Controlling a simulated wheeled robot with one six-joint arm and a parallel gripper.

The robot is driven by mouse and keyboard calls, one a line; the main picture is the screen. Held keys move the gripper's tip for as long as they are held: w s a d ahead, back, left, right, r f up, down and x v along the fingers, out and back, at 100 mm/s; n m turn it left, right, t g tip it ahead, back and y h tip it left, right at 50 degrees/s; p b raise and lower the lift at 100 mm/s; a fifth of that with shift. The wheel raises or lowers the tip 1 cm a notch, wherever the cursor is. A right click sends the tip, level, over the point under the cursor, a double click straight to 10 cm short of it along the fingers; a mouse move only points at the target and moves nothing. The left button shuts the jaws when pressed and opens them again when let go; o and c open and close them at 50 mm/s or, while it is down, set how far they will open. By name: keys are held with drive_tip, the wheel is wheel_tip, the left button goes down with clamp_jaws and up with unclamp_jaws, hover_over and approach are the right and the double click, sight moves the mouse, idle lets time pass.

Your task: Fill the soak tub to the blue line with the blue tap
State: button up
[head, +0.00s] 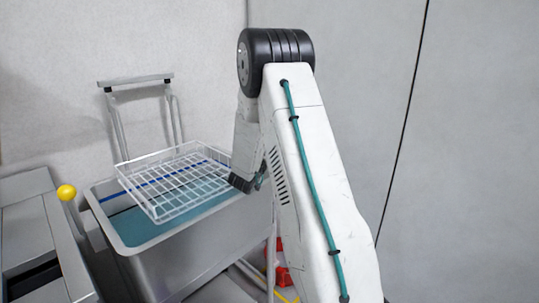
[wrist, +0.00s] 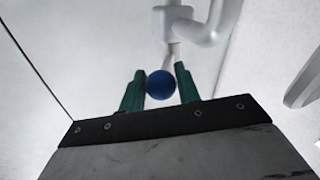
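The grey soak tub (head: 182,262) stands at the left in the head view, with blue-green water (head: 143,226) inside. The blue line (head: 143,184) runs along its inner far wall, and the water surface looks lower than it. My gripper (head: 253,181) is at the tub's right end, mostly hidden behind my arm. In the wrist view its two green fingers (wrist: 161,85) are shut on the blue tap's round knob (wrist: 161,85), one on each side. A pale pipe (wrist: 206,30) rises behind the knob. The tap's spout is hidden in the head view.
A white wire basket (head: 160,211) sits over the tub's top. A yellow ball knob (head: 66,192) is by the grey bench (head: 28,222) at left. A metal frame (head: 135,80) stands behind. Red items (head: 283,276) are low beyond my arm. The right wall is bare.

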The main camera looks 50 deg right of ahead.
drive_tip(key=shift+o, duration=1.3)
drive_tip(key=shift+a, duration=0.1)
drive_tip(key=v, duration=0.7)
drive_tip(key=shift+s+a, duration=0.15)
drive_tip(key=shift+a, duration=0.2)
